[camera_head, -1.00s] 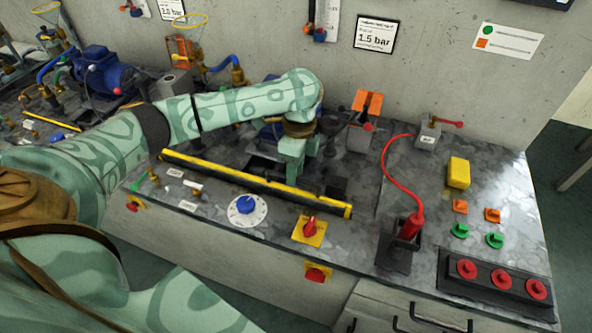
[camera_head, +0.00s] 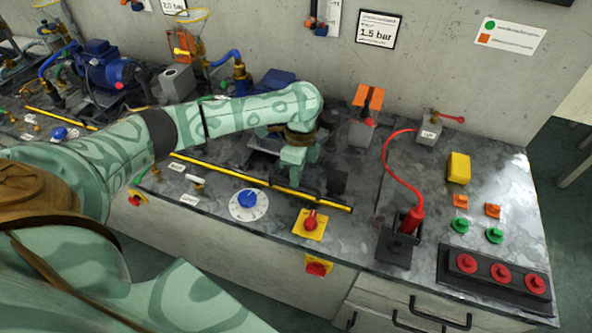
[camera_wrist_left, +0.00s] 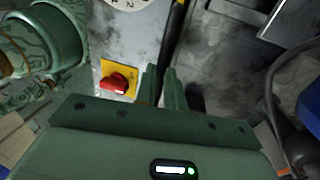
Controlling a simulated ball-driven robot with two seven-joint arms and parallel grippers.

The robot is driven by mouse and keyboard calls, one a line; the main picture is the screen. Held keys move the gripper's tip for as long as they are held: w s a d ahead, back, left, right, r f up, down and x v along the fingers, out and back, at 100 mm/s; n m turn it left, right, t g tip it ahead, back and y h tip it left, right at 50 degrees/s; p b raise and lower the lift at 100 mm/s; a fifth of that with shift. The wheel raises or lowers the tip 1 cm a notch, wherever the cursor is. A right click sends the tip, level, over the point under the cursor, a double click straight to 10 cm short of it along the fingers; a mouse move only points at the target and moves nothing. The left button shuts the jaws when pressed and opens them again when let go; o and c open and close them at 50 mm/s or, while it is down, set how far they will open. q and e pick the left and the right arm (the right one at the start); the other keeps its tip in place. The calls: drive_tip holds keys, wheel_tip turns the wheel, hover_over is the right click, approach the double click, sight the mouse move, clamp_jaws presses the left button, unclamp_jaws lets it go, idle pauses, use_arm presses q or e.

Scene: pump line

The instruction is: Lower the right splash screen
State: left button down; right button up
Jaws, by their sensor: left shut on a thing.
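The right splash screen shows in the head view as a long bar with a yellow and black edge (camera_head: 325,201), running along the front of the bench. It looks low and close to the bench top; its exact height is hard to judge. My left gripper (camera_head: 294,181) points down and is shut on this edge right of its middle. In the left wrist view the two fingers (camera_wrist_left: 163,88) are close together at the dark edge of the screen (camera_wrist_left: 172,42); the grip itself is partly hidden. My right gripper is not in view.
A blue dial (camera_head: 247,200) and a red-and-yellow rotary switch (camera_head: 311,222) sit in front of the screen. A red plug with a cable (camera_head: 411,220) stands to the right. A pump lies behind my arm. Bare bench top shows left of the plug.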

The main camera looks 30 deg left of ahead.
use_arm(q)
drive_tip(key=c, duration=1.5)
unclamp_jaws()
drive_tip(key=shift+s+f, duration=0.1)
drive_tip(key=shift+f, duration=0.25)
drive_tip(key=shift+r, duration=0.1)
drive_tip(key=w+r+p, duration=0.1)
drive_tip(key=r+p, duration=0.1)
drive_tip(key=r, duration=0.3)
drive_tip(key=w+r+p, duration=0.1)
drive_tip(key=r+p, duration=0.1)
drive_tip(key=r, duration=0.3)
drive_tip(key=w+r+p, duration=0.1)
drive_tip(key=r+p, duration=0.2)
drive_tip(key=r, duration=0.2)
drive_tip(key=shift+w+a+r, duration=0.2)
drive_tip(key=shift+a+r, duration=0.15)
drive_tip(key=shift+r, duration=0.05)
